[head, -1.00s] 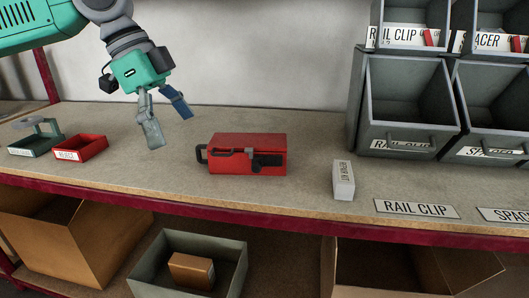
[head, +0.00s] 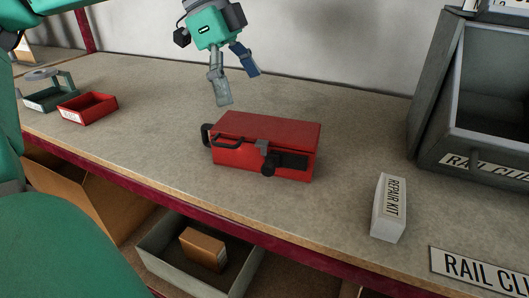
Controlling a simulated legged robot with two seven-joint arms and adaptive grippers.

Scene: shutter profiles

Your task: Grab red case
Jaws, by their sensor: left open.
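The red case (head: 240,155) lies on the workbench near the middle of the head view. It has a dark handle (head: 207,135) at its left end and black fittings on its front face. My left gripper (head: 237,88) is open and empty. It hangs above and behind the case, with its fingers pointing down and apart from it. My right gripper does not show.
A white repair kit box (head: 388,208) stands right of the case. Grey bins (head: 480,120) stand at the right. A red tray (head: 87,108) and a grey-green tray (head: 45,98) are at the left. Below the bench are cardboard boxes and a grey crate (head: 160,245).

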